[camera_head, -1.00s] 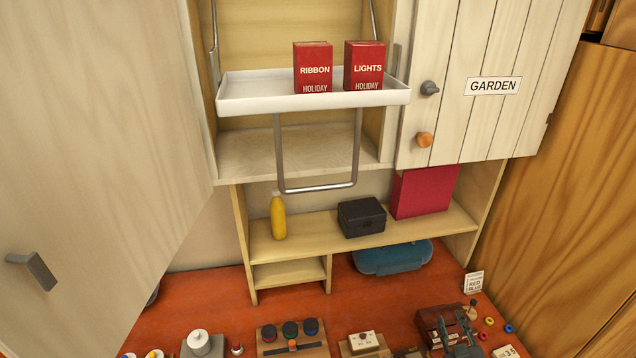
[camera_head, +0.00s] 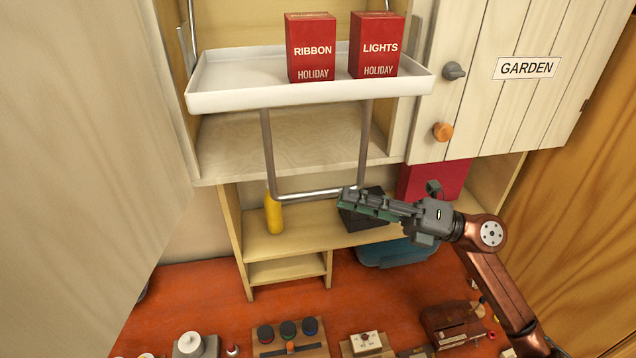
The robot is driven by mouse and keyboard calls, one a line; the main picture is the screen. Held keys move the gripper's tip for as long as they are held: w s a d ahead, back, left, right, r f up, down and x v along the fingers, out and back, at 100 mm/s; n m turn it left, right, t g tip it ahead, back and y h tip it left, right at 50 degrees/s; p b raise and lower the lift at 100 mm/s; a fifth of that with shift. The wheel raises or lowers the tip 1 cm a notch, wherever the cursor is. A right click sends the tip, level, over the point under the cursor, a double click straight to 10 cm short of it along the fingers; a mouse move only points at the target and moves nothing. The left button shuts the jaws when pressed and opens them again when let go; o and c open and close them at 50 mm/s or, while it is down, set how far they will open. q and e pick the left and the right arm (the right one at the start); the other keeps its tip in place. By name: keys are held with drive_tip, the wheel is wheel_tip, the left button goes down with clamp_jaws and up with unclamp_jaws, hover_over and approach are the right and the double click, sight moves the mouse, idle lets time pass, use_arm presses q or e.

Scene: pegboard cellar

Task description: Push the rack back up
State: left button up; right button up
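The white pull-down rack (camera_head: 230,92) hangs out of the open cabinet, low in front of its opening. It carries a red RIBBON box (camera_head: 311,50) and a red LIGHTS box (camera_head: 377,45), both upright. A U-shaped metal handle (camera_head: 267,150) hangs below the rack. My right gripper (camera_head: 350,202) reaches in from the right, its fingers pointing left at the lower right corner of the handle. The fingers overlap that corner in the picture; I cannot tell if they touch it or how far they are apart. My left gripper is not in view.
A shelf below holds a yellow bottle (camera_head: 273,212), a black box (camera_head: 362,218) partly behind my gripper, and a red box (camera_head: 410,180). The GARDEN door (camera_head: 505,110) is shut at the right. An open pale door (camera_head: 80,130) fills the left. Small items stand on the red bench (camera_head: 190,290).

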sight(317, 190)
drive_tip(key=x, duration=0.2)
drive_tip(key=p+x, duration=0.1)
drive_tip(key=x, duration=0.1)
drive_tip(key=p+x, duration=0.1)
drive_tip(key=x, duration=0.1)
drive_tip(key=shift+s+a+r, duration=0.25)
drive_tip(key=shift+s+r, duration=0.05)
drive_tip(key=shift+w+a, duration=0.15)
drive_tip(key=shift+a, duration=0.2)
drive_tip(key=shift+s, duration=0.2)
drive_tip(key=shift+w, duration=0.1)
drive_tip(key=shift+c, duration=0.7)
clamp_jaws()
